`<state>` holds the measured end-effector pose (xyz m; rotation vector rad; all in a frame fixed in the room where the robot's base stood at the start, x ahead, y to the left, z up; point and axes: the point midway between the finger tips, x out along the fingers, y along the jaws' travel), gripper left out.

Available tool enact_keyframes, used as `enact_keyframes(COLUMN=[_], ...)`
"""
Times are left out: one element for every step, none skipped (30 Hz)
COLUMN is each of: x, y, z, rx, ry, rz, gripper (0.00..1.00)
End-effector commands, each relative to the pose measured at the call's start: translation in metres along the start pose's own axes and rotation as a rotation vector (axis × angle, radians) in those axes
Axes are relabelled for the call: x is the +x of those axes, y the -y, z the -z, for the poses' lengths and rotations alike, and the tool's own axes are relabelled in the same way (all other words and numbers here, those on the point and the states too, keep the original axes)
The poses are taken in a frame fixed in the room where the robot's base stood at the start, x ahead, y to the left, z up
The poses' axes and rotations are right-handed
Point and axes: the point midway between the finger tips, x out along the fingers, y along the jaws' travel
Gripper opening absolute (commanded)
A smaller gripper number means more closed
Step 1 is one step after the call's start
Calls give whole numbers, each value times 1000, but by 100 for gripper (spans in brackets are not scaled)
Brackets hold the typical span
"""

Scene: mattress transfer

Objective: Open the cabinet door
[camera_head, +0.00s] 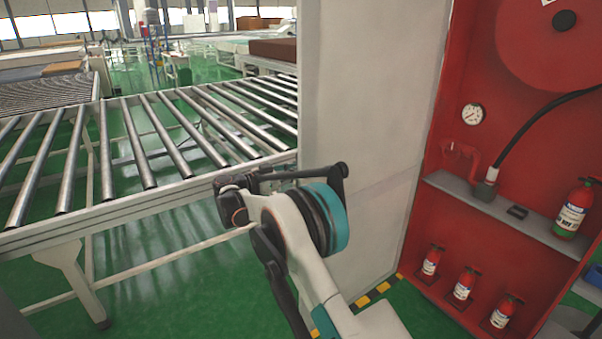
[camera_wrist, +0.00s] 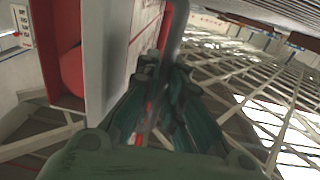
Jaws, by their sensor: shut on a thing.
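The cabinet is red inside (camera_head: 450,205) and stands open to view at the right of the head view. A tall pale panel (camera_head: 375,110), which appears to be its door swung outward, stands left of the red interior. In the wrist view the panel's edge (camera_wrist: 116,50) shows beside the red interior. My gripper (camera_wrist: 155,85) is shut on a grey bar handle (camera_wrist: 176,32) on the panel's outer face. In the head view my arm is in front of the panel's lower left edge, and the fingertips cannot be made out there.
A roller conveyor (camera_head: 140,225) stands close on the left. Inside the cabinet are a red hose reel (camera_head: 560,40), a gauge (camera_head: 471,114), a grey shelf (camera_head: 520,222) and several extinguishers (camera_head: 572,208). Green floor (camera_head: 200,285) is clear between conveyor and panel.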

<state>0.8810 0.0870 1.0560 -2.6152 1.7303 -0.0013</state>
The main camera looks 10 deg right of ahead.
Motion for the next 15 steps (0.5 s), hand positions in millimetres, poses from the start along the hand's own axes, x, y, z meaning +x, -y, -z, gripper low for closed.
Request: enact_keyframes(x=[-5,-5,-5,-5,-6,-6,-6,-6,-6,-6,-6,-5,-5,-4,-4], y=[2,2,2,2,2,2,2,2,2,2,2,2,2,2,2], z=[-1,-1,-1,-1,-1,-1,-1,-1,-1,-1,-1,-1,-1,-1,-1], rx=[-2,-2,-2,-2,-2,-2,-2,-2,-2,-2,-2,-1,-1,-1,-1], ry=[2,2,2,2,2,2,2,2,2,2,2,2,1,1,1], rz=[7,7,7,8,8,8,8,8,8,8,8,7,7,6,6], gripper=[0,0,0,0,0,0,0,0,0,0,14,17,17,17,17])
